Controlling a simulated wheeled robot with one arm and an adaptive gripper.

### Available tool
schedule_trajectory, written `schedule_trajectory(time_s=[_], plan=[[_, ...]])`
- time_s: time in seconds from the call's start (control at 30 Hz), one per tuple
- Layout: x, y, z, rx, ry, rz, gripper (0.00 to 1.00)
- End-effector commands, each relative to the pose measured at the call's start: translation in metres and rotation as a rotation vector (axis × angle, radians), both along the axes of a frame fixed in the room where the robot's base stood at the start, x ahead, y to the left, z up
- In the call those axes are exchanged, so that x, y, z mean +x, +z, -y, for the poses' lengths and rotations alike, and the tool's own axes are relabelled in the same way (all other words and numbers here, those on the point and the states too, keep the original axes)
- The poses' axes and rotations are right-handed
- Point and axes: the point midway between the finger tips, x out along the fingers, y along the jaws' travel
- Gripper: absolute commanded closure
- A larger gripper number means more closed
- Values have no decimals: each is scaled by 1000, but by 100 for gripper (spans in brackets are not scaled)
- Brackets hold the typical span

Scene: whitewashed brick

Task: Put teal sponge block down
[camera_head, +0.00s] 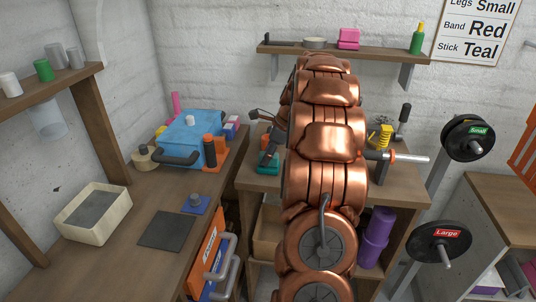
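A teal block (268,169), which I take for the sponge block, shows at the left part of the middle wooden bench, just left of my copper arm. My dark gripper (267,154) reaches down over it from behind the arm. Its lower end meets or overlaps the block's top in this view. The fingers are small and partly hidden, so I cannot tell whether they are shut on the block. I also cannot tell whether the block rests on the bench top or is a little above it.
A blue toolbox (193,133) stands on the left bench beside an orange-and-black tool (212,150). A cream tray (93,213) and a dark mat (166,231) lie nearer. A yellow item (380,136) and a clamp (402,121) stand right of my arm.

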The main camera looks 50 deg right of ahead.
Motion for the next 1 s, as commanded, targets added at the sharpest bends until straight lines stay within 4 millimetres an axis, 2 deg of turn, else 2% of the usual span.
schedule_trajectory(time_s=[0.1,0.47,0.57,1.0], plan=[[0,0,0,0,0,0,40],[0,3,0,0,1,0,40],[-3,13,3,-1,0,2,40],[-25,77,18,-1,0,2,40]])
